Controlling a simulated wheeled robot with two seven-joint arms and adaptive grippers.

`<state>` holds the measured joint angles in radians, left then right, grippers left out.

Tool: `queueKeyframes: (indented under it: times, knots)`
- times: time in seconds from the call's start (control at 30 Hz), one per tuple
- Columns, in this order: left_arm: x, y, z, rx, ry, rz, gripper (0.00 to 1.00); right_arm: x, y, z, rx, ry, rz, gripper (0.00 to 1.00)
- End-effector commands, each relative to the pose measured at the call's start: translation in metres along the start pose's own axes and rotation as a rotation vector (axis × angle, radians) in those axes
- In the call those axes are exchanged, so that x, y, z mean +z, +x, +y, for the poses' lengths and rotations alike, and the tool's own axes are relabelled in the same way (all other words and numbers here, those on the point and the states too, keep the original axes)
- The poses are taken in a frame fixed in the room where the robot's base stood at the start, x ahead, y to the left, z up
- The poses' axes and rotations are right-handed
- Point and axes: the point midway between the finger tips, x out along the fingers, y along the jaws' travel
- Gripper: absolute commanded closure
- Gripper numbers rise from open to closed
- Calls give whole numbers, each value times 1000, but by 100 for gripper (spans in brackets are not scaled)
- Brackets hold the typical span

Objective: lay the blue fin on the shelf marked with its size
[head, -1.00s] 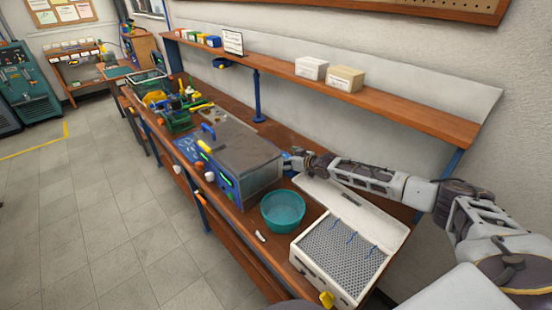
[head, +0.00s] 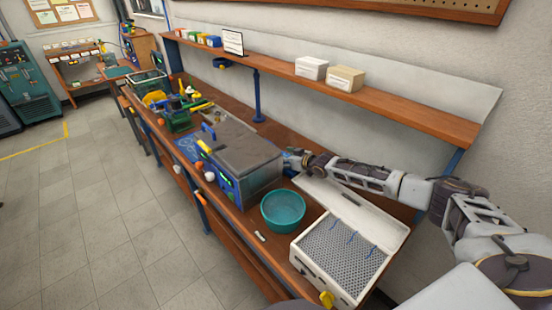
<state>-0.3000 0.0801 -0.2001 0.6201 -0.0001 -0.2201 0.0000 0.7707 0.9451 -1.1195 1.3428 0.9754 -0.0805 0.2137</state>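My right gripper (head: 290,160) is at the right, wall-side end of a grey box-shaped unit (head: 238,150) on the bench. Its fingers are small and partly hidden by the unit, so I cannot tell whether they are open or hold anything. I cannot pick out the blue fin for certain. An open white case (head: 312,272) holds a perforated grey sheet with several thin blue strips (head: 354,238) on it. No shelf with a readable size mark shows. My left gripper is out of view.
A teal bowl (head: 283,212) stands between the unit and the case. A small pale object (head: 260,236) lies near the bench's front edge. A wall shelf (head: 400,110) above carries a white box (head: 311,68) and a tan box (head: 346,79). Green and yellow equipment (head: 178,113) stands farther along.

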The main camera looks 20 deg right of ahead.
Motion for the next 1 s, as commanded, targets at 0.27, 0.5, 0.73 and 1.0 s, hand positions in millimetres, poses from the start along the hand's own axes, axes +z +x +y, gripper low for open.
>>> queueKeyframes:
  times: [0.27, 0.5, 0.73, 1.0]
  knots:
    - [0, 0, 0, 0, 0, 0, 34, -2, 0, 0, 0, 0, 3, 69]
    - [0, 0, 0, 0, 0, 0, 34, -2, 0, 0, 0, 0, 3, 69]
    - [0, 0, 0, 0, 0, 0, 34, -14, -5, 0, 0, 1, 4, 69]
    - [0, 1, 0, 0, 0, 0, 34, -48, -19, 0, 0, -1, 6, 69]
